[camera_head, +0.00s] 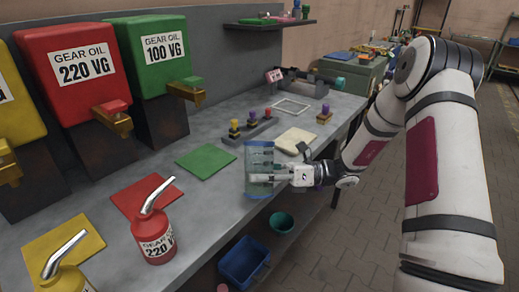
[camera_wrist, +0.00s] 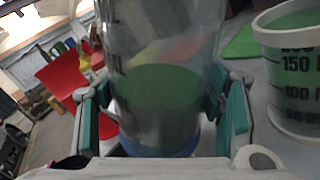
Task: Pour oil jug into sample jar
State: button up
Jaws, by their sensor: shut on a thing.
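My gripper (camera_head: 282,177) is shut around a clear container (camera_head: 258,180) at the bench's front edge. In the wrist view, teal finger pads press both sides of this clear container (camera_wrist: 160,60). It has dark marks, a blue base and green in its lower part; I cannot tell whether it is the jug or the jar. I cannot clearly separate this cup from the held container in the head view.
Red (camera_head: 155,235) and yellow (camera_head: 65,275) oil cans with metal spouts stand at the front left. A green mat (camera_head: 206,161) lies behind the held container. Oil dispensers (camera_head: 85,75) line the back. Blue (camera_head: 243,261) and teal (camera_head: 281,223) bins sit below the bench edge.

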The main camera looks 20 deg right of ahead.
jog(key=shift+s+a+n, duration=0.1)
jog(key=shift+s+n, duration=0.25)
jog(key=shift+n, duration=0.65)
jog(key=shift+s+a+f+n+h+p, duration=0.1)
jog(key=shift+s+f+n+h+p, duration=0.15)
jog(key=shift+n, duration=0.7)
jog(key=shift+s+a+f+n+h+p, duration=0.1)
jog(key=shift+f+n, duration=0.2)
jog(key=shift+n, duration=0.65)
